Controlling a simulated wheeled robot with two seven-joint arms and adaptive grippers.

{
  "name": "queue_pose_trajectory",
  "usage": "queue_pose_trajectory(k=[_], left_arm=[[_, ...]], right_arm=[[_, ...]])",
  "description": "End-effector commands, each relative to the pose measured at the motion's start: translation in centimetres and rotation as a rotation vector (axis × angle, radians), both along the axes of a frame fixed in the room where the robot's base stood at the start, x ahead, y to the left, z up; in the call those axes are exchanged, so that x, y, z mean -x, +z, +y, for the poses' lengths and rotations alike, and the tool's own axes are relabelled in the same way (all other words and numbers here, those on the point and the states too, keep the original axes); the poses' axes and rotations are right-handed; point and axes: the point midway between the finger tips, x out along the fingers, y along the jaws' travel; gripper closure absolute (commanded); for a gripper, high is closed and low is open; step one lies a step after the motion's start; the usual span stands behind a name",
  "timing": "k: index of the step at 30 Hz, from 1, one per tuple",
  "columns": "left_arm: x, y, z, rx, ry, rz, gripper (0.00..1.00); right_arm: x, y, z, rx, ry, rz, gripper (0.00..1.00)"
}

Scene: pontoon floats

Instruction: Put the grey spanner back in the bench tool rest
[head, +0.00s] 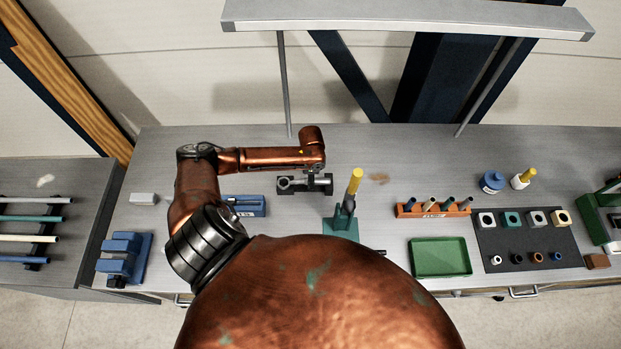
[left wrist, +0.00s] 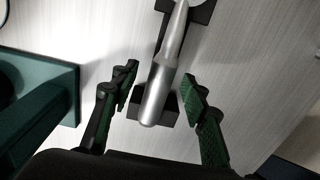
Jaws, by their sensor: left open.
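The grey spanner (left wrist: 163,75) lies across two black supports of the dark bench tool rest (left wrist: 166,107) in the left wrist view. In the head view, the tool rest (head: 289,187) stands on the bench with a grey bar along it, below my left arm's end. My left gripper (left wrist: 159,82) is open, with one finger on each side of the spanner's rounded end. A gap shows between each finger and the spanner. In the head view, the fingers are hidden by my arm. My right gripper is not in view.
A teal block (head: 341,228) with a yellow-handled tool (head: 354,182) stands just right of the rest. A blue block (head: 245,206) lies left. An orange rack (head: 433,210), a green tray (head: 440,257) and a dark mat (head: 528,240) with fittings are further right. A shelf hangs above.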

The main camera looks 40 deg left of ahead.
Motion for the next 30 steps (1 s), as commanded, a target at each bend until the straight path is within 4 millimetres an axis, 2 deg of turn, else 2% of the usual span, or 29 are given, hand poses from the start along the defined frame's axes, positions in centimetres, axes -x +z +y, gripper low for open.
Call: queue_pose_trajectory(k=[4, 7, 15, 21, 25, 30], left_arm=[[0.0, 0.5, 0.0, -0.001, 0.0, -0.001, 0.59], [-0.1, 1.7, 0.1, -0.002, -0.001, -0.002, 0.59], [-0.1, 7.3, 0.1, -0.001, -0.002, -0.004, 0.59], [0.0, 10.6, 0.1, -0.001, 0.0, -0.002, 0.59], [0.1, 11.7, 0.0, 0.001, 0.0, -0.001, 0.59], [0.1, 12.1, 0.0, 0.0, 0.0, 0.0, 0.59]], right_arm=[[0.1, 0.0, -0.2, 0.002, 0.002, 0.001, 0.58], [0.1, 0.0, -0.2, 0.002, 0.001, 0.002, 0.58], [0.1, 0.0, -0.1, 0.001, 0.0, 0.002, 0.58], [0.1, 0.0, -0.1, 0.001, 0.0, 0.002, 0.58], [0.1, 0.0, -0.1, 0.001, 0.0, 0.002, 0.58], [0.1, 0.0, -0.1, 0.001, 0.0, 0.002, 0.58]])
